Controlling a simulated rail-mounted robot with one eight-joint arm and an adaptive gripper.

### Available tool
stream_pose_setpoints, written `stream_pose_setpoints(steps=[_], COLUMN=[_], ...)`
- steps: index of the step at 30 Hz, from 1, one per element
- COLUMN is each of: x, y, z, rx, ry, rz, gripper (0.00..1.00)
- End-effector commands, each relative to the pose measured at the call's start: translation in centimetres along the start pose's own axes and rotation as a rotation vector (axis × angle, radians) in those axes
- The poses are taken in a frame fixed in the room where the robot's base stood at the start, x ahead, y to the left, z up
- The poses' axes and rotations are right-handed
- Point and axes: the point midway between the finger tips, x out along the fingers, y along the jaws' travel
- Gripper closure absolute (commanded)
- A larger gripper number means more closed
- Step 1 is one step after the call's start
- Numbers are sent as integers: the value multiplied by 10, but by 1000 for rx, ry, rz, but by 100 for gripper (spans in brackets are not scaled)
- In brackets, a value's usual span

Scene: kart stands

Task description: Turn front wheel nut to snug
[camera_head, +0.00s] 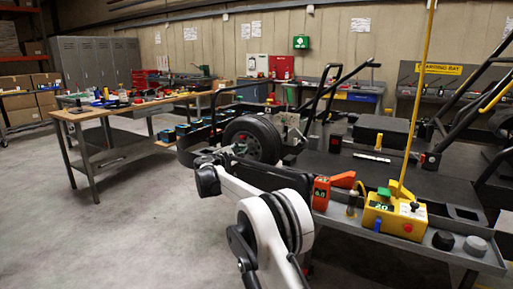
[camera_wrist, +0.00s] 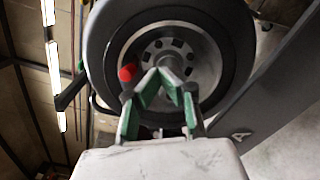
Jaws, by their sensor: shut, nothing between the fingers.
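The front wheel (camera_head: 252,138), a black tyre on a grey rim, is on the kart in the middle of the head view. In the wrist view the wheel (camera_wrist: 103,40) fills the upper middle, with its holed rim facing me. My gripper (camera_wrist: 162,76) has green-padded fingers that lean together at the tips, shut and empty, in front of the wheel's hub. The fingertips overlap the hub in the picture; I cannot tell whether they touch it. The wheel nut cannot be made out clearly there. A small red round piece (camera_wrist: 127,73) shows beside the left finger.
A yellow control box (camera_head: 394,216) and an orange device (camera_head: 321,193) sit on a tray at the front right. A workbench (camera_head: 150,103) with tools stands at the left. The floor at the front left is clear. A dark bar (camera_wrist: 275,85) crosses the wrist view's right side.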

Motion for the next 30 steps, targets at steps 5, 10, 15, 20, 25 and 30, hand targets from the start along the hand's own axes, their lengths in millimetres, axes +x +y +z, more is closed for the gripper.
stream_pose_setpoints(steps=[5,10,15,20,25,30], x=[-1,-1,0,0,0,0], y=[-3,-7,-11,-15,-19,-22], z=[0,1,1,1,1,-1], rx=[1,1,0,0,0,0], ry=[2,2,1,1,1,1], rz=[0,0,0,0,0,0], gripper=[100,100,100,100,100,100])
